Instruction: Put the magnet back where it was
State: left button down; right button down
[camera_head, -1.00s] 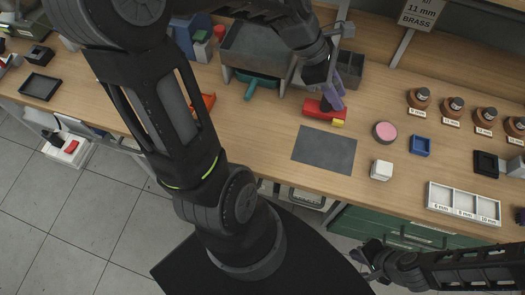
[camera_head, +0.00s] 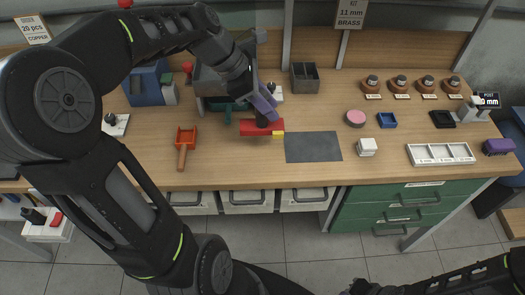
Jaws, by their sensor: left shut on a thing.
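A red block with a yellow end (camera_head: 254,128), which looks like the magnet, is at the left gripper's fingertips, just left of the dark grey mat (camera_head: 313,147). My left gripper (camera_head: 263,110), with purple fingers, comes down from above and is shut on the magnet's dark upper part. I cannot tell whether the magnet touches the table. My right gripper (camera_head: 364,287) is at the bottom edge, partly cut off and away from the table; its jaws are unclear.
The mat is bare.

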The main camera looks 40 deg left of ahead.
aim_at(268, 123)
pick_arm(q)
notch_tip(268, 123, down, 6)
jog(key=shift+w+f, duration=0.1)
dwell(0.4)
jog(key=shift+f, duration=1.8)
jog(key=shift+f, duration=0.2)
jog(key=c, duration=1.1)
grip_release()
jog(key=shift+r, duration=0.15)
jog(key=v, duration=1.2)
